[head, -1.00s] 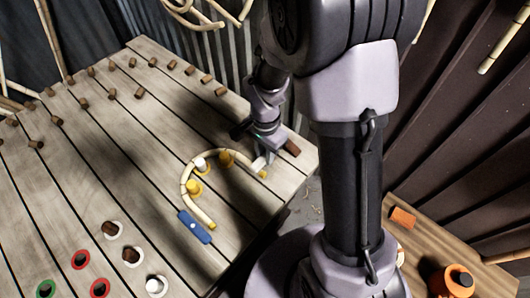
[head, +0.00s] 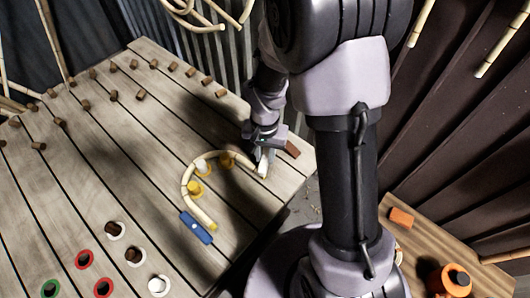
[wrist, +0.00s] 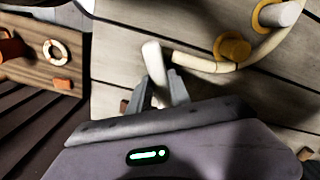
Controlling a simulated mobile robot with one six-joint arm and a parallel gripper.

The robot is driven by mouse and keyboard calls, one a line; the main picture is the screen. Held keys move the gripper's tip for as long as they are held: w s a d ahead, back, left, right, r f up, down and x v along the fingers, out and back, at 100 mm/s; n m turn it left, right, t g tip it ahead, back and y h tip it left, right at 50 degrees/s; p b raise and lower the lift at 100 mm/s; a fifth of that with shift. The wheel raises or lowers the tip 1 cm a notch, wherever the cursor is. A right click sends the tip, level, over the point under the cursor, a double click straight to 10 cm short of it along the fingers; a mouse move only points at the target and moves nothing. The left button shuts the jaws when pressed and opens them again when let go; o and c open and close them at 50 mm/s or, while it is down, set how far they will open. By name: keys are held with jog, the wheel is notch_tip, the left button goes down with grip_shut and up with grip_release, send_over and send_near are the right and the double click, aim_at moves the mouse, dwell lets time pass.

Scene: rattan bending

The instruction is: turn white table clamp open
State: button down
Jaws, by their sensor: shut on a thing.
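The white table clamp (wrist: 152,58) shows as a pale, rounded lever in the wrist view, standing between my fingers. My gripper (wrist: 161,92) is shut on it. In the head view my gripper (head: 265,156) is low over the table's right edge, with the white clamp (head: 263,169) at its fingertips. The clamp's base is hidden. The free end of a bent rattan cane (wrist: 192,62) lies close beside the clamp; I cannot tell whether they touch.
The cane curves around a white peg (wrist: 283,14) and yellow pieces (wrist: 234,50) to a blue clamp (head: 196,228). Several brown pegs stand on the plank table (head: 130,160). A lower wooden surface (head: 432,237) at right carries an orange block (head: 401,217) and an orange round object (head: 452,282).

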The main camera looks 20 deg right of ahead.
aim_at(265, 157)
jog(key=n+p, duration=0.1)
jog(key=n, duration=0.5)
jog(key=shift+r+p, duration=0.1)
jog(key=shift+p, duration=0.3)
jog(key=n+p, duration=0.1)
jog(key=n, duration=0.5)
jog(key=shift+p, duration=0.35)
jog(key=c, duration=1.2)
grip_release()
notch_tip(265, 157, up, 17)
jog(key=p, duration=0.7)
jog(key=shift+r, duration=0.15)
